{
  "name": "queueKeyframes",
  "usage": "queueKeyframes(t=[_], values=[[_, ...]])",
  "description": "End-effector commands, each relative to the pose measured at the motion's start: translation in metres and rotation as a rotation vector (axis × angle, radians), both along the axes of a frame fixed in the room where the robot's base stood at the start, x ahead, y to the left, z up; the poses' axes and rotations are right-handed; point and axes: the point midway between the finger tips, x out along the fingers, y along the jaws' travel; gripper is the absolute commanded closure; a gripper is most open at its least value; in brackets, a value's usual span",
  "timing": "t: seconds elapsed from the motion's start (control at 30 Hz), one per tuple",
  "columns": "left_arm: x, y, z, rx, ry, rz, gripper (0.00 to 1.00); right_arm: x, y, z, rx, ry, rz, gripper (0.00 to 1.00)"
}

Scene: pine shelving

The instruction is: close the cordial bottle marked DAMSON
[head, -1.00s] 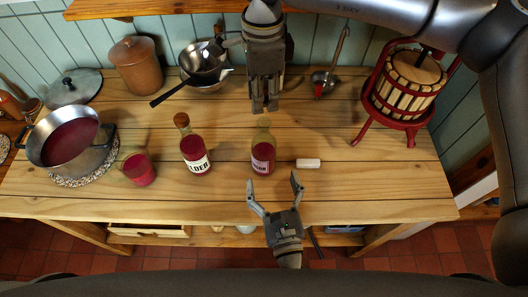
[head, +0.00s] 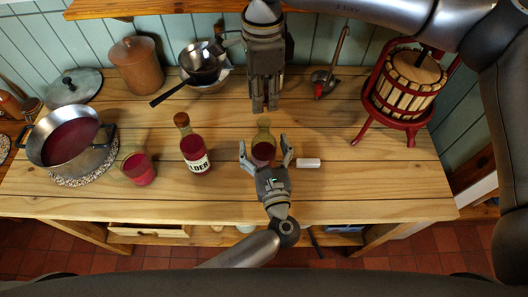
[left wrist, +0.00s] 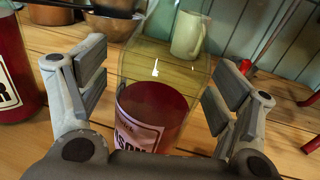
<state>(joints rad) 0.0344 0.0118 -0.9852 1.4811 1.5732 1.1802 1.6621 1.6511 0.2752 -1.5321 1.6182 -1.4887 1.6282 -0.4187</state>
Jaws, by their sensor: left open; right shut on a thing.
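The DAMSON bottle (head: 264,132) stands upright mid-table, with dark red liquid low in yellowish glass. My left gripper (head: 265,152) is open, with a finger on each side of the bottle; contact is not clear.
A corked bottle marked "LDER" (head: 194,150) and a glass of red drink (head: 139,167) stand to the left, beyond them a pot (head: 45,150). A small white block (head: 308,163) lies just right of my left gripper. A red-framed press (head: 408,125) stands at right.

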Motion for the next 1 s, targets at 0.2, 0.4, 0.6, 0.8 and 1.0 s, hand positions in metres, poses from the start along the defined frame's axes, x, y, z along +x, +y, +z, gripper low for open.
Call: queueKeyframes(t=[0.2, 0.4, 0.6, 0.8, 1.0], values=[[0.000, 0.000, 0.000, 0.000, 0.000, 0.000, 0.39, 0.000, 0.000, 0.000, 0.000, 0.000, 0.000, 0.81], [-0.001, 0.000, 0.000, 0.000, 0.000, 0.000, 0.65, 0.000, 0.000, 0.000, 0.000, 0.000, 0.000, 0.81], [-0.001, 0.000, 0.000, 0.000, 0.000, 0.000, 0.85, 0.000, 0.000, 0.000, 0.000, 0.000, 0.000, 0.81], [-0.001, 0.000, 0.000, 0.000, 0.000, 0.000, 0.85, -0.001, 0.000, -0.016, -0.001, 0.002, 0.000, 0.81], [-0.001, 0.000, 0.000, 0.000, 0.000, 0.000, 0.85, -0.001, 0.000, -0.045, 0.000, 0.001, -0.001, 0.81]])
